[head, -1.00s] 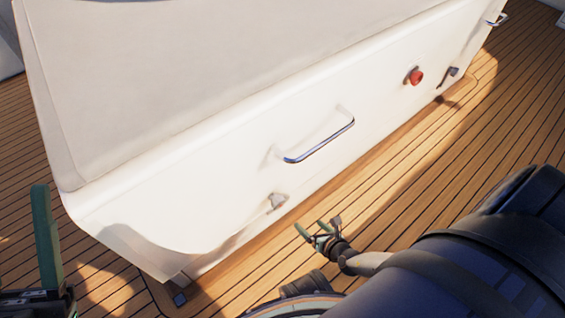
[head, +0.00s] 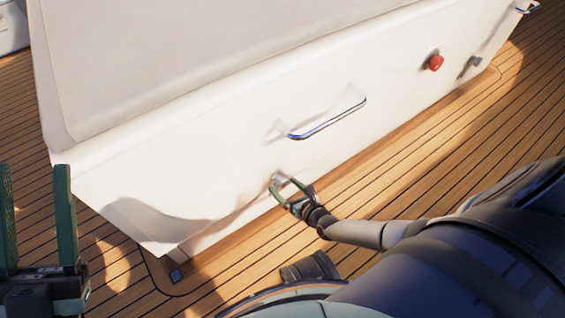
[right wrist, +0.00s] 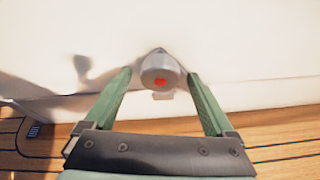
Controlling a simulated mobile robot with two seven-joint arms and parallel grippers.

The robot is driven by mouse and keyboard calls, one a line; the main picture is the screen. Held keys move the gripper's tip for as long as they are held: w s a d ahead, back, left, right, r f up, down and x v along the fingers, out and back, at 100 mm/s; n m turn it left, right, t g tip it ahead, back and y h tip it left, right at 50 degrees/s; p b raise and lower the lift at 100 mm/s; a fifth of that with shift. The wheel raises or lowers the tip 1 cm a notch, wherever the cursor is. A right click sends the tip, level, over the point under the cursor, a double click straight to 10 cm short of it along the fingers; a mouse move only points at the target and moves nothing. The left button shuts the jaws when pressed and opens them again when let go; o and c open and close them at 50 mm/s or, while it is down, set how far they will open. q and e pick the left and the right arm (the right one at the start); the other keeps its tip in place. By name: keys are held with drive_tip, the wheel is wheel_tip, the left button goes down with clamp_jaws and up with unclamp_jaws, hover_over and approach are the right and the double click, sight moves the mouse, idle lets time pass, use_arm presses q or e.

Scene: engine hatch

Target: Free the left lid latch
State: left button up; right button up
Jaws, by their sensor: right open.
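The left lid latch (head: 279,179) is a small grey metal fitting low on the white hatch front, below the chrome handle. In the right wrist view the latch (right wrist: 160,70) shows as a round grey knob with a red mark on its face. My right gripper (head: 293,184) is at the latch, its green fingers open, one on each side of the knob. In the right wrist view a gap shows between each finger and the knob. My left gripper (head: 37,170) is open and empty at the lower left, away from the hatch front.
The white hatch box (head: 215,160) has a chrome handle (head: 328,118) in its middle. A red button (head: 435,62) and a second latch (head: 474,63) sit farther right. The wooden deck (head: 420,150) in front is clear apart from my own body.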

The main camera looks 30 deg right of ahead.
drive_tip(key=shift+x, duration=1.05)
drive_tip(key=c, duration=1.3)
drive_tip(key=shift+h, duration=0.3)
drive_tip(key=n+h, duration=0.1)
drive_tip(key=n, duration=0.1)
drive_tip(key=shift+n, duration=0.3)
drive_tip(key=shift+n+t+h, duration=0.3)
drive_tip(key=shift+n+h, duration=0.5)
drive_tip(key=shift+n, duration=0.2)
drive_tip(key=shift+d, duration=0.1)
